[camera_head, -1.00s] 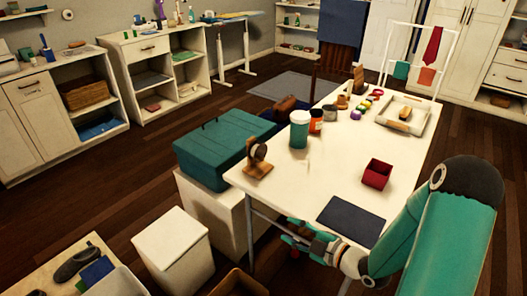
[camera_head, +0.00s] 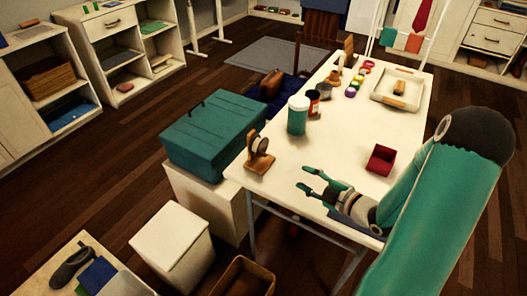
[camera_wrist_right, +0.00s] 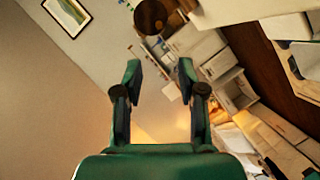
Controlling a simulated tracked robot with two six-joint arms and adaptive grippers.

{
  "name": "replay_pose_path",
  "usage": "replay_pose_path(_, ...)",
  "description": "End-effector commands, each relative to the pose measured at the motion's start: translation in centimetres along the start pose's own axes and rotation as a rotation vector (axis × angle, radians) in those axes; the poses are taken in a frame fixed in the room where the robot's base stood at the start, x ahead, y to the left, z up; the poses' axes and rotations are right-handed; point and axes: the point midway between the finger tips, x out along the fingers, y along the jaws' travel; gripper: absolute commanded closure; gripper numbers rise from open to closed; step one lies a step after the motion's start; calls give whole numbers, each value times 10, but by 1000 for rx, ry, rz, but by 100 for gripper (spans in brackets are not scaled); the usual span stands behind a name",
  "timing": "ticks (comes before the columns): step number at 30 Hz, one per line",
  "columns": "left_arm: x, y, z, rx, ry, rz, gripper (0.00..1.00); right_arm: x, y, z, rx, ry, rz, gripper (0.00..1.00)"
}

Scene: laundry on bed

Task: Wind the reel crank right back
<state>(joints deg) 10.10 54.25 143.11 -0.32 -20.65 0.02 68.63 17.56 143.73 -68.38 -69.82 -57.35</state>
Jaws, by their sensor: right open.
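The reel (camera_head: 260,147) stands upright on a small wooden base near the table's front left corner. It has a dark round wheel, and its crank is too small to make out. My right gripper (camera_head: 304,178) is over the table's front part, to the right of the reel and apart from it. Its fingers are open, pointing left, with nothing between them. In the right wrist view the open fingers (camera_wrist_right: 159,68) frame the room behind. A dark round thing shows at the top there, and I cannot tell what it is. My left gripper is out of view.
A red box (camera_head: 381,159) is right of the gripper, and a dark mat (camera_head: 352,222) lies partly under my arm. A teal toolbox (camera_head: 213,133) sits left of the white table (camera_head: 338,150). A tray (camera_head: 403,77) is farther back.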

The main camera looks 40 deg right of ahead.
Motion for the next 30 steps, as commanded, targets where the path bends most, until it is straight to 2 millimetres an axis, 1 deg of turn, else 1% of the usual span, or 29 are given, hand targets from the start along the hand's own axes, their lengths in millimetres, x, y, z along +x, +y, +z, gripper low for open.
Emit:
replay_pose_path(5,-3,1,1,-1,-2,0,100,15,1,0,0,1,1,60)
replay_pose_path(8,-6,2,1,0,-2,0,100,29,2,0,2,0,3,60)
replay_pose_path(21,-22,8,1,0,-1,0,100,120,3,4,3,-8,6,60)
replay_pose_path(24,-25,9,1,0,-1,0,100,136,3,4,3,-9,7,60)
replay_pose_path(27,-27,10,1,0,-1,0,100,148,4,6,4,-11,8,60)
replay_pose_path(30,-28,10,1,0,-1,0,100,156,3,6,3,-11,8,60)
